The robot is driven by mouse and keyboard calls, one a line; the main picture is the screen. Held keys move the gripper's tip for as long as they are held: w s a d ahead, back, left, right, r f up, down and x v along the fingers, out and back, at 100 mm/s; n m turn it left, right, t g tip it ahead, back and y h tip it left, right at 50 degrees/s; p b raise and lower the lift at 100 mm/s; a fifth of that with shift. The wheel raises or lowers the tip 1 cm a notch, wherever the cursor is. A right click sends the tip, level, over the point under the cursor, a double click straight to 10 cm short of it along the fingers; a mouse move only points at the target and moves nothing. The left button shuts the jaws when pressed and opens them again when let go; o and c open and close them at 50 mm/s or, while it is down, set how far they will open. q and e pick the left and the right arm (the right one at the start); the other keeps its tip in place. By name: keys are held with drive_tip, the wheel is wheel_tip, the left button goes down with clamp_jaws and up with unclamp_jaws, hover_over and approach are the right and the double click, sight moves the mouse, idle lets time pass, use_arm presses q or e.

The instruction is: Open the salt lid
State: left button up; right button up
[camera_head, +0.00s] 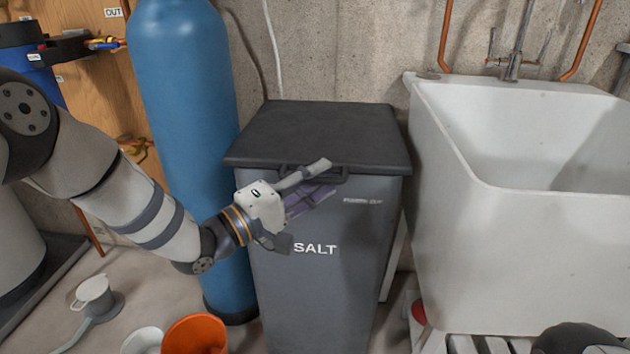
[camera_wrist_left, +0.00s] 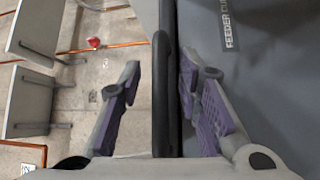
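The grey salt bin (camera_head: 315,280) stands upright between a blue tank and a white sink, with "SALT" printed on its front. Its dark lid (camera_head: 320,135) lies flat and closed on top. A black handle (camera_head: 290,171) sits at the lid's front edge, partly hidden by my gripper. My left gripper (camera_head: 325,177) is at this front edge, in front of the bin. In the left wrist view its two purple-padded fingers are apart, with a black bar (camera_wrist_left: 162,90), apparently the handle, between them. I cannot tell whether the right-hand finger touches it. My right gripper is not in view.
The tall blue tank (camera_head: 185,110) stands close on the left, behind my left forearm. The white sink (camera_head: 520,230) is close on the right. An orange bucket (camera_head: 195,335) is on the floor at the front left. A concrete wall (camera_head: 350,50) rises behind the bin.

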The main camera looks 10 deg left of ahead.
use_arm(q)
clamp_jaws()
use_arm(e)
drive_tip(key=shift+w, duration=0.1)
use_arm(q)
drive_tip(key=w+r+n+p, duration=0.1)
drive_tip(key=w+r+p, duration=0.2)
drive_tip(key=r, duration=0.8)
drive_tip(key=w+r+n+g+y+p, duration=0.1)
drive_tip(key=w+r+p, duration=0.3)
drive_tip(key=r+p, duration=0.3)
drive_tip(key=shift+w+r, duration=0.3)
drive_tip(key=shift+r, duration=2.25)
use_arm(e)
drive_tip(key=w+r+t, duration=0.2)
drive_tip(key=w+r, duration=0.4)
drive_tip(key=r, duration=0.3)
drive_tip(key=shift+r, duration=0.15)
use_arm(q)
unclamp_jaws()
